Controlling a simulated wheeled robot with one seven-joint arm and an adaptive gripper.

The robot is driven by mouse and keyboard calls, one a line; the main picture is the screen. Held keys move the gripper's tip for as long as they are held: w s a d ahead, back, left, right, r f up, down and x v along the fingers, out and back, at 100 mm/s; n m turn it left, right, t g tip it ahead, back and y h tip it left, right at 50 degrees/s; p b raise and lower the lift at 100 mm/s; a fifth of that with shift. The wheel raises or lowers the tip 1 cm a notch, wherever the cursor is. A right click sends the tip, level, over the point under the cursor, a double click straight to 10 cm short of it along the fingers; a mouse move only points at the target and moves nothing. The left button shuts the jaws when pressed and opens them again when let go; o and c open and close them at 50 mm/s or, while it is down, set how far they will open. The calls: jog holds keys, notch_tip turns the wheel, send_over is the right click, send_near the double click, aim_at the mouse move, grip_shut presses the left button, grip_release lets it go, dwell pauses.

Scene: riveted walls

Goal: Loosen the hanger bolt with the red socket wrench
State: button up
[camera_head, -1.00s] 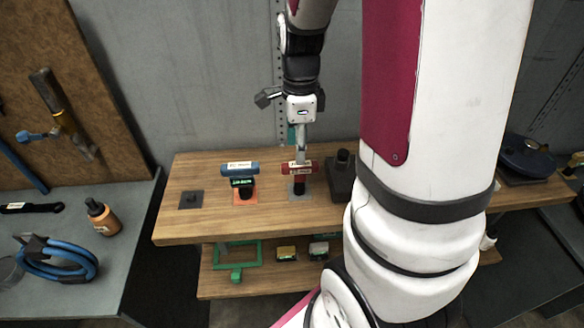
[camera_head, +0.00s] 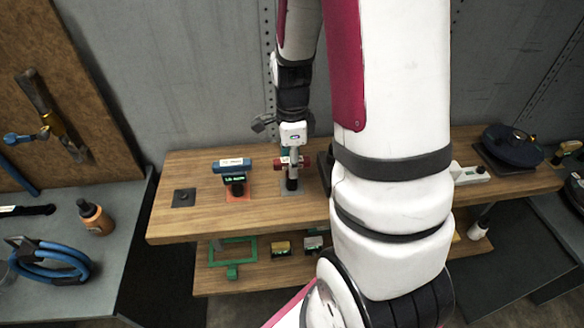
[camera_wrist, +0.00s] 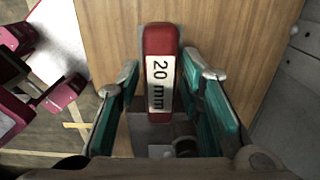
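The red socket wrench (camera_wrist: 161,95) lies between the teal fingers of my gripper (camera_wrist: 163,75) in the wrist view, its white label reading "20 mm". The fingers stand apart with narrow gaps beside the red bar, so my gripper looks open around it. In the head view, my gripper (camera_head: 292,155) is down at the red wrench (camera_head: 302,162) and hides part of it. The wrench stands upright on its dark socket (camera_head: 292,184) over a grey pad. I cannot identify the hanger bolt for certain; a dark square plate with a small knob (camera_head: 184,197) sits at the shelf's left.
A blue wrench (camera_head: 232,165) stands left of the red one over an orange pad. The wooden shelf (camera_head: 210,222) has a lower level with a green frame (camera_head: 232,252). A side bench holds an orange bottle (camera_head: 95,217) and blue hose (camera_head: 50,262). My arm hides the shelf's middle right.

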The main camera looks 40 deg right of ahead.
grip_shut()
jog(key=shift+r, duration=0.1)
jog(key=shift+r, duration=0.5)
jog(key=r, duration=0.1)
jog(key=s+r, duration=0.1)
jog(key=shift+a+r, duration=0.15)
jog(key=shift+r, duration=0.15)
jog(key=s+a+r+p, duration=0.1)
jog(key=s+a+p, duration=0.3)
jog(key=s+p, duration=0.5)
jog(key=s, duration=0.5)
jog(key=shift+s+r+p, duration=0.15)
jog(key=shift+s+p, duration=0.1)
jog(key=shift+p, duration=0.05)
